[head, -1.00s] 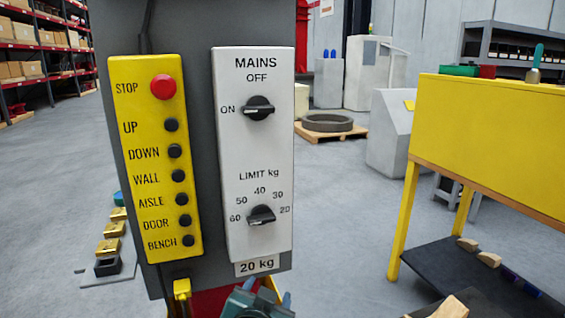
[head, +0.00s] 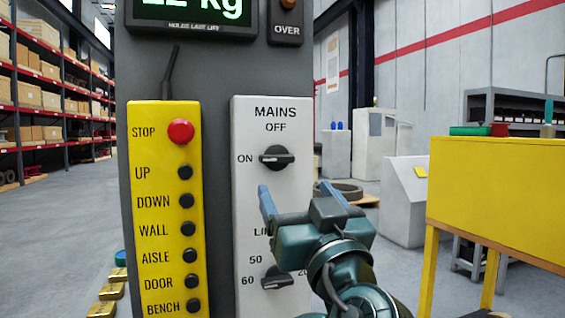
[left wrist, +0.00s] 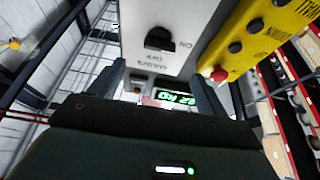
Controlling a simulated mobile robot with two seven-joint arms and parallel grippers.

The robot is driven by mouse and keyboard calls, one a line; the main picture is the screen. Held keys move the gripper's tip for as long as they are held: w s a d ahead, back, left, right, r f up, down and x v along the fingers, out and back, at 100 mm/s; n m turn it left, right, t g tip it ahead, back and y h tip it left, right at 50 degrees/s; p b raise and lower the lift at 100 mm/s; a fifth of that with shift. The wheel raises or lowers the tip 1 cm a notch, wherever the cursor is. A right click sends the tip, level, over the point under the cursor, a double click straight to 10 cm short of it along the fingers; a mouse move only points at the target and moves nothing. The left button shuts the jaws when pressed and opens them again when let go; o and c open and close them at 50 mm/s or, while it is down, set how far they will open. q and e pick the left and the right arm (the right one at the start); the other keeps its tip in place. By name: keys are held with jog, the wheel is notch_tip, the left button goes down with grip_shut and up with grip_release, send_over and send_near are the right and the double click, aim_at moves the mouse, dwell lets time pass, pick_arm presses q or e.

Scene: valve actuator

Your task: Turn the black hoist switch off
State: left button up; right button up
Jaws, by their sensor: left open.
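The black hoist switch (head: 277,157) is a rotary knob on the white MAINS panel (head: 245,200). Its bar lies level, with one end toward the ON mark at its left; OFF is printed above it. My left gripper (head: 300,197) is open and empty, its blue fingers pointing up, just below and slightly right of the knob in the head view. In the left wrist view the knob (left wrist: 160,38) shows beyond and between the open fingers (left wrist: 160,80), apart from them. The gripper hides part of the LIMIT dial's labels. My right gripper is not in view.
A second black knob, the LIMIT dial (head: 276,278), sits lower on the panel beside my gripper. The yellow button box (head: 165,230) with a red STOP button (head: 180,132) stands just left. A lit display (head: 195,14) is above. A yellow bench (head: 500,190) stands at right.

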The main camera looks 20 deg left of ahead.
aim_at(279, 162)
pick_arm(q)
jog(key=p+x, duration=0.2)
jog(key=x, duration=0.7)
jog(key=shift+w+a+r, duration=0.15)
jog(key=shift+a, duration=0.05)
jog(key=shift+w+a, duration=0.2)
jog(key=shift+w, duration=0.15)
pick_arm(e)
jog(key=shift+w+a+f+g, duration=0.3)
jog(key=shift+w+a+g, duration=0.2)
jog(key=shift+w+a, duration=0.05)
pick_arm(q)
jog(key=c, duration=1)
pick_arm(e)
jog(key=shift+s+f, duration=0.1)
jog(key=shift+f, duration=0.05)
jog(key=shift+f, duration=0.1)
